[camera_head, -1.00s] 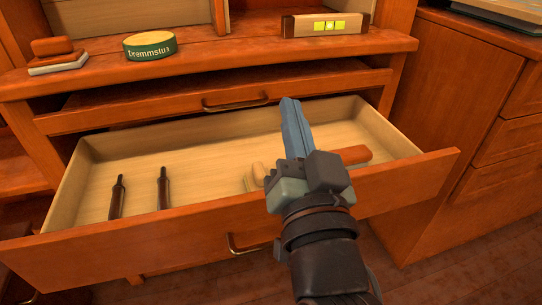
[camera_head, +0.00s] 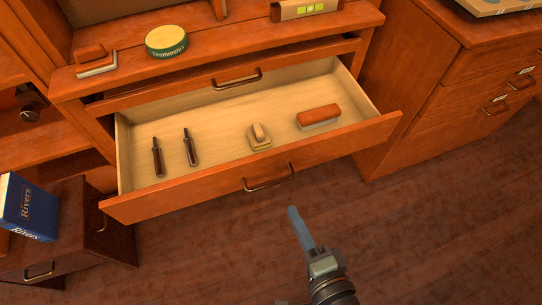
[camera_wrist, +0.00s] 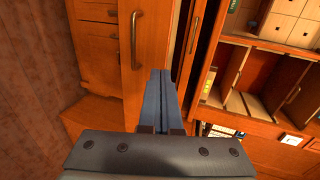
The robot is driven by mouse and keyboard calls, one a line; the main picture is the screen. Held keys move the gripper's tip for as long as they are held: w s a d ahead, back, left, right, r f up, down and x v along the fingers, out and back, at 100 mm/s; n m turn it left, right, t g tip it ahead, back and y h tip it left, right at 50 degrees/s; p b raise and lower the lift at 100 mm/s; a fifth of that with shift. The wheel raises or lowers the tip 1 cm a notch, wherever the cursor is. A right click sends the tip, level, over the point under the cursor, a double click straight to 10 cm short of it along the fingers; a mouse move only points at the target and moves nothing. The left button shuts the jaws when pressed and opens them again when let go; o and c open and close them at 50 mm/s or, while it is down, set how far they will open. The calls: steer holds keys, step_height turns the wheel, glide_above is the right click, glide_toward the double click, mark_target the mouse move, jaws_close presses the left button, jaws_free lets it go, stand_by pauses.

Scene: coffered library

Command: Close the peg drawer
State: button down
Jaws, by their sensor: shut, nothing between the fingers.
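The open drawer (camera_head: 335,148) is pulled well out of the wooden desk. Inside it lie two dark slender pegs (camera_head: 158,158) (camera_head: 190,148) at the left, a small pale and yellow block (camera_head: 259,136) in the middle and a red-topped eraser-like block (camera_head: 318,117) at the right. A brass handle (camera_head: 270,180) sits on the drawer front; a vertical-looking handle (camera_wrist: 137,38) shows in the wrist view. My gripper (camera_head: 294,212) is shut and empty, in front of and below the drawer front, apart from it. Its blue fingers also show in the wrist view (camera_wrist: 158,80).
A shallower drawer (camera_head: 225,80) above is slightly out. A round green tin (camera_head: 167,42), a red and white block (camera_head: 95,61) and a level-like box (camera_head: 305,8) stand on the ledge. A blue book (camera_head: 28,207) is at the left. Floor in front is clear.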

mark_target(266, 159)
steer(key=x, duration=0.4)
steer(key=b+x, duration=0.1)
steer(key=x, duration=0.3)
steer(key=b+x, duration=0.1)
steer(key=x, duration=0.4)
steer(key=shift+w+r, duration=0.1)
steer(key=shift+r, duration=0.25)
steer(key=shift+w+a, duration=0.15)
steer(key=shift+w, duration=0.25)
